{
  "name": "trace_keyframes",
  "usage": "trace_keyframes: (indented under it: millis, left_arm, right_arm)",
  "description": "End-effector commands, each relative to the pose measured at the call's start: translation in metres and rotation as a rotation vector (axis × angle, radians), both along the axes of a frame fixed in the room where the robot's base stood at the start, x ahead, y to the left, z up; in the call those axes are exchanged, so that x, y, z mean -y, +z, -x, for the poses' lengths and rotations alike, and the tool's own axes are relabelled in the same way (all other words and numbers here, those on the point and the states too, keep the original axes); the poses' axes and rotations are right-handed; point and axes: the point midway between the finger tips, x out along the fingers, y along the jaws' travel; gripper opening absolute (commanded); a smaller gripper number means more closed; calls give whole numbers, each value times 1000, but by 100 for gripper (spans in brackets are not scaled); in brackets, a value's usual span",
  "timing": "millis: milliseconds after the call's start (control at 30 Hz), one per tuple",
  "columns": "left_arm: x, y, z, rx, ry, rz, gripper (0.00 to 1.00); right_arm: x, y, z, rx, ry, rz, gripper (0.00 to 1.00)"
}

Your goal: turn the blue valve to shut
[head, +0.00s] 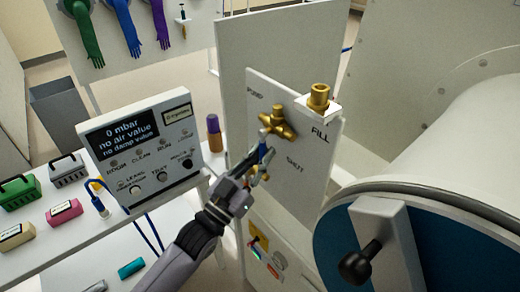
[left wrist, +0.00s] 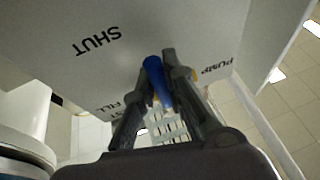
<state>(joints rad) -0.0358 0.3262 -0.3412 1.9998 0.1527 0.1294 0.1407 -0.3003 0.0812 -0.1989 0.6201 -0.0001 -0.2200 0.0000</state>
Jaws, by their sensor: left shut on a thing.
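The blue valve handle (head: 263,151) hangs below a brass valve body (head: 278,122) on a white panel (head: 300,185). The panel is marked PUMP at upper left, FILL at right and SHUT lower down. My left gripper (head: 257,164) is shut on the blue handle, reaching it from below left. In the left wrist view the blue handle (left wrist: 157,82) sits between the two dark fingers. Its end points between the SHUT and PUMP marks there. The fingers partly hide the handle and the valve. My right gripper is in neither view.
A control box (head: 145,145) reading 0 mbar stands left of the panel. A brass port (head: 319,97) juts from the panel near FILL. A round blue door (head: 440,245) with a black knob (head: 360,266) is close at lower right. A table (head: 60,235) holds small items.

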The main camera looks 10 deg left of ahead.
Motion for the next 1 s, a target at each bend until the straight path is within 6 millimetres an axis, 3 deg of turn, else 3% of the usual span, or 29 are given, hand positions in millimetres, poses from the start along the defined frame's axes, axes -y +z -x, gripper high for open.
trace_keyframes:
  millis: [500,533,800,1000]
  left_arm:
    - [1,-3,1,-19,0,10,0]
    - [1,-3,1,-19,0,10,12]
    - [1,-2,1,-14,0,12,30]
    - [1,-1,1,-12,0,13,32]
  right_arm:
    - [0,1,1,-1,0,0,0]
    - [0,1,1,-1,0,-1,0]
    - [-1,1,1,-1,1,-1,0]
    - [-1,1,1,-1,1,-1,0]
